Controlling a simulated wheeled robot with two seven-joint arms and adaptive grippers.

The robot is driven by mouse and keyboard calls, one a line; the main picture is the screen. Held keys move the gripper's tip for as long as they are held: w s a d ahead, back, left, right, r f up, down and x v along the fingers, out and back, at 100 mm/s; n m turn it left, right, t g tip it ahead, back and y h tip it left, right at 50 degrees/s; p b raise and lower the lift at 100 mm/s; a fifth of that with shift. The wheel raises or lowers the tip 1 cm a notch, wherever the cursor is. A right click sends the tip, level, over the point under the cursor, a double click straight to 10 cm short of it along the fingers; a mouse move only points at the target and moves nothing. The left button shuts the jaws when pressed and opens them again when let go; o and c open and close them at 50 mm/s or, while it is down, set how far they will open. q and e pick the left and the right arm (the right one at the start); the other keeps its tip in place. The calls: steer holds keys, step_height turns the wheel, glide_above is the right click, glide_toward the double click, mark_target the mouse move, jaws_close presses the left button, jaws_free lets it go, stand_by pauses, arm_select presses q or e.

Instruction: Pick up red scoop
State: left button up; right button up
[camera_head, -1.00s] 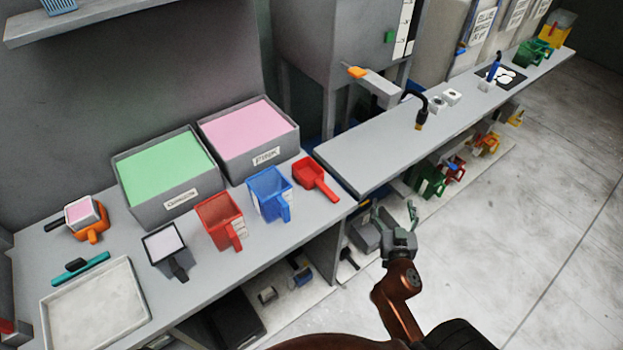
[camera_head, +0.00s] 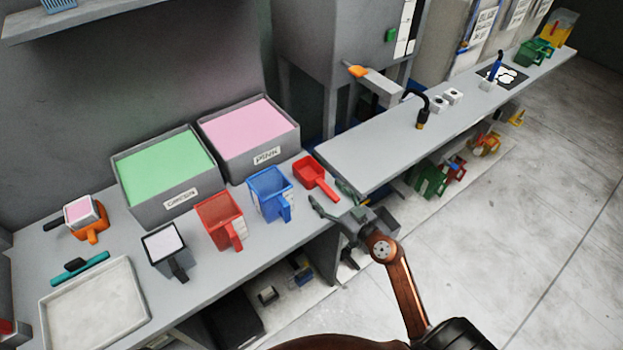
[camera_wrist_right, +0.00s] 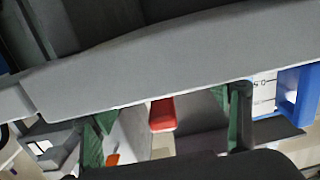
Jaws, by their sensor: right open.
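The red scoop (camera_head: 310,172) lies on the grey bench to the right of the blue jug (camera_head: 270,190), its handle pointing toward the bench's front edge. My right gripper (camera_head: 328,196) is open and empty by that edge, close to the handle's end and apart from it. In the right wrist view its green fingers (camera_wrist_right: 162,133) are spread, with a red piece (camera_wrist_right: 162,113) showing between them. That piece looks like part of the scoop, but I cannot be sure. My left gripper is out of view.
A red jug (camera_head: 219,220) stands left of the blue jug. Behind are the green foam bin (camera_head: 178,207) and pink foam bin (camera_head: 265,158). A white tray (camera_head: 48,318) lies at the left. A second bench (camera_head: 370,160) adjoins at the right. Floor (camera_head: 520,230) is clear at the right.

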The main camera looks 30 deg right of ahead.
mark_target(318, 182)
steer(key=w, duration=0.1)
steer(key=w+b, duration=0.1)
steer(key=w, duration=0.3)
steer(key=shift+a+r, duration=0.15)
steer(key=shift+r, duration=0.25)
steer(key=shift+c, duration=0.3)
steer(key=c, duration=1.1)
